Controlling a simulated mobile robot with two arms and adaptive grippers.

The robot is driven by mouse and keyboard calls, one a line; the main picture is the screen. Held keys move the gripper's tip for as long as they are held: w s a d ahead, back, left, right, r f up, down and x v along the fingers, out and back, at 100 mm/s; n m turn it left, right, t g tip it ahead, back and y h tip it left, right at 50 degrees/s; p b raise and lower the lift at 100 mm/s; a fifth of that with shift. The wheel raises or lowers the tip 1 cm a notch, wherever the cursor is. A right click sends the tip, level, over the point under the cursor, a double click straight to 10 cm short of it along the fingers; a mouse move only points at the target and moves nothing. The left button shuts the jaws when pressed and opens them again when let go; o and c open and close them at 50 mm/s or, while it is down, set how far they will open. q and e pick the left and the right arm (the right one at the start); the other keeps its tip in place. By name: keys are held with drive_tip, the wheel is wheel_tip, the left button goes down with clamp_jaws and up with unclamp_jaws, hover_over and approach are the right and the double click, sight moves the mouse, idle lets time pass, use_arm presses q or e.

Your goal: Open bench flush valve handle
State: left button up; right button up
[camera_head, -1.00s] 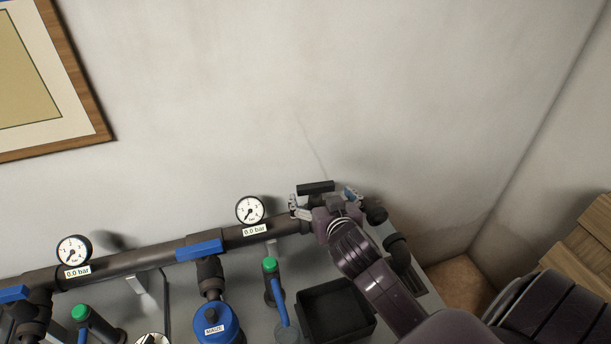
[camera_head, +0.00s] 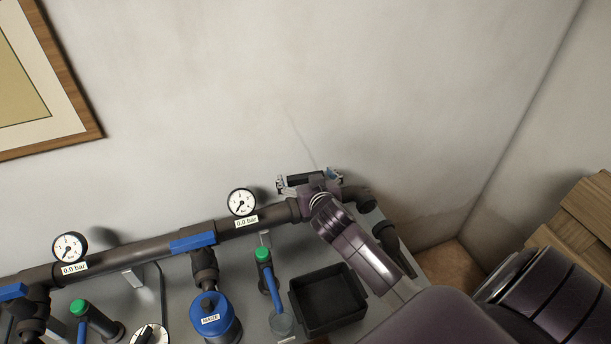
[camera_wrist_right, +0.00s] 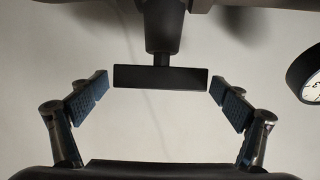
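The flush valve handle, a plain black bar on a short black stem, sits at the right end of the dark pipe; it shows in the head view (camera_head: 304,181) and in the right wrist view (camera_wrist_right: 160,77). My right gripper (camera_head: 309,182) is at this handle. In the right wrist view its blue-padded fingers (camera_wrist_right: 160,99) are spread wide, one on each side of the bar. A gap shows between each pad and the bar's ends. My right wrist hides the valve body in the head view. My left gripper is not in view.
The pipe (camera_head: 125,260) carries blue handles (camera_head: 193,242) and dial gauges (camera_head: 242,202) labelled 0.0 bar. A blue-topped filter (camera_head: 211,314), green-capped valves (camera_head: 263,254) and an empty black tray (camera_head: 329,299) stand below. The wall is close behind. Wooden boards (camera_head: 580,225) lie at the right.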

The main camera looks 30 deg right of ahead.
drive_tip(key=c, duration=1.1)
drive_tip(key=shift+r+n+y+p, duration=0.15)
drive_tip(key=shift+n+y+p, duration=0.15)
drive_tip(key=shift+n+p, duration=0.15)
drive_tip(key=shift+c, duration=0.3)
drive_tip(key=shift+n+y+p, duration=0.35)
drive_tip(key=shift+y+p, duration=0.05)
drive_tip(key=shift+y, duration=0.2)
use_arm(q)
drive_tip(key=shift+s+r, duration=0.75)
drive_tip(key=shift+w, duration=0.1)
use_arm(e)
drive_tip(key=o, duration=1.2)
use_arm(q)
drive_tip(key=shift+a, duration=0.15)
